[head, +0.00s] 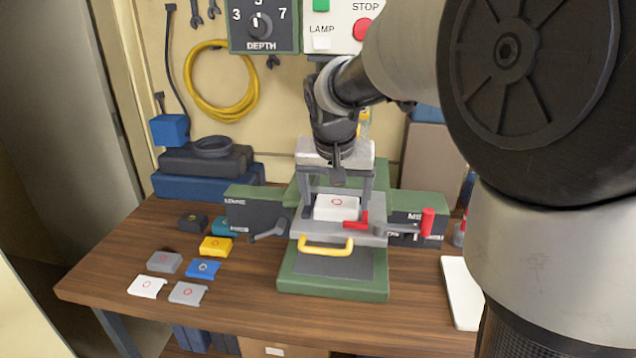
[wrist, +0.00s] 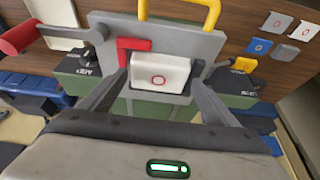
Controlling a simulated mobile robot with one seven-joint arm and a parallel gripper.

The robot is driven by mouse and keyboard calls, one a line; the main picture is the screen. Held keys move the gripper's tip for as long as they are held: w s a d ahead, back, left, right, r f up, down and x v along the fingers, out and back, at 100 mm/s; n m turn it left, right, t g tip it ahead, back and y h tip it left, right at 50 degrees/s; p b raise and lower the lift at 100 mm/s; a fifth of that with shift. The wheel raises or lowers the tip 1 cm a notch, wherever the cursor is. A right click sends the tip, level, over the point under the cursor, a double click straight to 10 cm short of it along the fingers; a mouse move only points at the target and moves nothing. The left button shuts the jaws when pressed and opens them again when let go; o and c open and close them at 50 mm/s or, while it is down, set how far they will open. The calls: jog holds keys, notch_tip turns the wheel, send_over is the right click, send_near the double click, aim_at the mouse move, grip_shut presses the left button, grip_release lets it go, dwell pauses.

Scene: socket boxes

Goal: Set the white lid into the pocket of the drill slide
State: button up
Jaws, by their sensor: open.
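Several coloured pieces lie at the left of the table, including another white one (head: 147,287). A yellow handle (head: 326,247) fronts the slide. A red-knobbed lever (head: 428,222) stands at its right.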

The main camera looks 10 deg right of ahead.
jog(key=shift+s+d+f, duration=0.15)
jog(key=shift+s+f, duration=0.15)
jog(key=shift+f, duration=0.15)
jog(key=p+v, duration=0.1)
jog(key=v, duration=1.7)
jog(key=shift+w+r, duration=0.15)
jog(key=shift+w, duration=0.2)
